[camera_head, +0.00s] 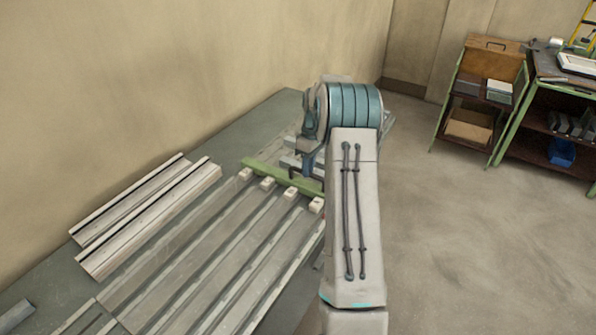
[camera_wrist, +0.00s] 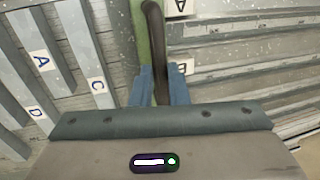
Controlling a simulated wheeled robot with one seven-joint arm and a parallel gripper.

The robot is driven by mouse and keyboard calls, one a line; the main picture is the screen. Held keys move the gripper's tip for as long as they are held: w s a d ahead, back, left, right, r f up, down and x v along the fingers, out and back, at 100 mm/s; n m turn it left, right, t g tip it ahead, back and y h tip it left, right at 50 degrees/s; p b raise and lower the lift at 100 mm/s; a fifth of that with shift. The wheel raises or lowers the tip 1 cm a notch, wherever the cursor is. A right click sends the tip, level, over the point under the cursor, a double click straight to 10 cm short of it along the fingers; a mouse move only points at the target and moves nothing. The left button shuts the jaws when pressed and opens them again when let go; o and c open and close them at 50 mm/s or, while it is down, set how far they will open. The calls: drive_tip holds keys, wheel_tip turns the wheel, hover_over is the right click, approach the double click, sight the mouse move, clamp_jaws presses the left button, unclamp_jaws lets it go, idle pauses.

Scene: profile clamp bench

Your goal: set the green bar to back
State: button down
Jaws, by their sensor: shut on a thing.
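The green bar (camera_head: 262,170) lies across the far ends of several grey metal profiles on the bench in the head view. Its right part is partly hidden by my arm. A dark curved handle (camera_head: 293,174) rises from it. In the wrist view, the green bar (camera_wrist: 143,42) runs up the picture beside the dark handle (camera_wrist: 154,30). My gripper (camera_wrist: 161,88) has its blue fingers shut on this handle. In the head view my gripper (camera_head: 308,162) is over the bar's right part. Whether the bar touches the profiles cannot be told.
Grey profiles (camera_head: 205,255) lie side by side on the bench (camera_head: 52,262), with pale lettered ends near the bar. Two lighter rails (camera_head: 150,215) lie at the left by the wall. Shelves (camera_head: 480,95) stand far right. The floor at right is clear.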

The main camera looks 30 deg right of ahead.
drive_tip(key=shift+w+d+r, duration=0.2)
drive_tip(key=shift+w+d, duration=0.15)
drive_tip(key=shift+w, duration=0.05)
drive_tip(key=c, duration=1.5)
unclamp_jaws()
drive_tip(key=shift+d, duration=0.1)
drive_tip(key=shift+o, duration=0.5)
drive_tip(key=shift+d+f, duration=0.1)
wheel_tip(320, 180, up, 14)
drive_tip(key=w+d, duration=0.1)
drive_tip(key=d, duration=0.1)
drive_tip(key=shift+w+f+b, duration=0.15)
drive_tip(key=shift+f+b, duration=0.1)
drive_tip(key=shift+b, duration=0.15)
drive_tip(key=shift+d, duration=0.1)
